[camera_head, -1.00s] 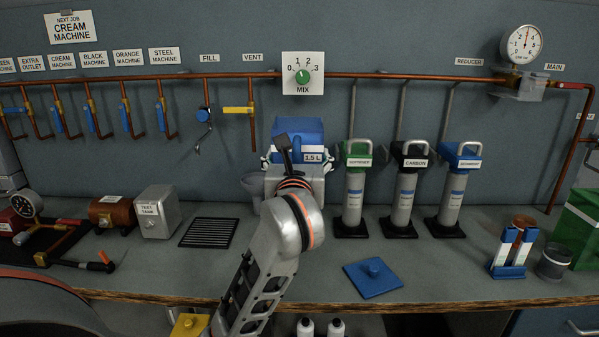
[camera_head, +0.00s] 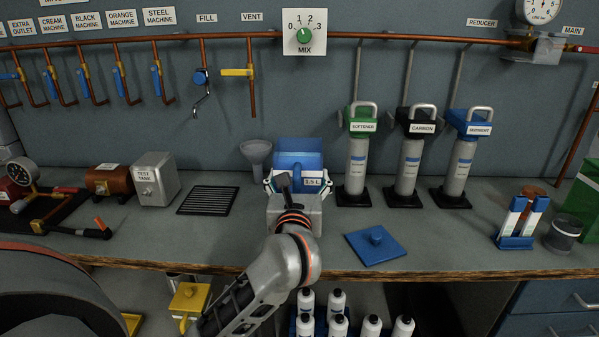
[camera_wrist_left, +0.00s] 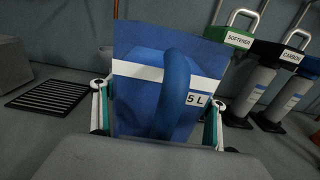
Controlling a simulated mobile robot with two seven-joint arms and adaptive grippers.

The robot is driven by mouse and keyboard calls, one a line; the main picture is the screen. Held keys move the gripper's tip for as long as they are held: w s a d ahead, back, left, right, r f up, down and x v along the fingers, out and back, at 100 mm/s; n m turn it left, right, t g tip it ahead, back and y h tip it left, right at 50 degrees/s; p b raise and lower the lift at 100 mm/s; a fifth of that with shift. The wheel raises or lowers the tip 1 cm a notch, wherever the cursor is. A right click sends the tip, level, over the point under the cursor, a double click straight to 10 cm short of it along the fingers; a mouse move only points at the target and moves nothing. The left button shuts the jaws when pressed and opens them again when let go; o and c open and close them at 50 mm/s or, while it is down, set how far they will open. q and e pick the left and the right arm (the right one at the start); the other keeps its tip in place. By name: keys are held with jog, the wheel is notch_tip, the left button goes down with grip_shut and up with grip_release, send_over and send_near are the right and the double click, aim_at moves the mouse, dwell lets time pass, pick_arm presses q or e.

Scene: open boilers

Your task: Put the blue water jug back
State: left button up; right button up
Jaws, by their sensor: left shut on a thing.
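The blue water jug (camera_head: 298,150), with a white band and a label ending in "5 L", is upright over the back of the counter, between the funnel and the filter columns. My left gripper (camera_head: 298,184) is shut on the jug, one finger on each side. In the left wrist view the jug (camera_wrist_left: 140,75) fills the middle, its handle toward me, between the fingers (camera_wrist_left: 158,118). The jug's base is hidden behind my gripper, so I cannot tell whether it touches the counter. My right gripper is not in view.
A grey funnel (camera_head: 257,153) stands close left of the jug, and a black grille (camera_head: 208,200) lies further left. The softener column (camera_head: 355,170) is close on the right. A blue square lid (camera_head: 375,244) lies in front. Several white bottles (camera_head: 338,300) stand below.

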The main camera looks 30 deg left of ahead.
pick_arm(q)
notch_tip(320, 180, down, 3)
jog(key=shift+r+b, duration=0.1)
jog(key=shift+b, duration=0.3)
jog(key=shift+f, duration=0.25)
jog(key=shift+f, duration=0.1)
jog(key=o, duration=1.1)
jog(key=shift+f, duration=0.3)
jog(key=shift+c, duration=0.2)
jog(key=shift+o, duration=1.3)
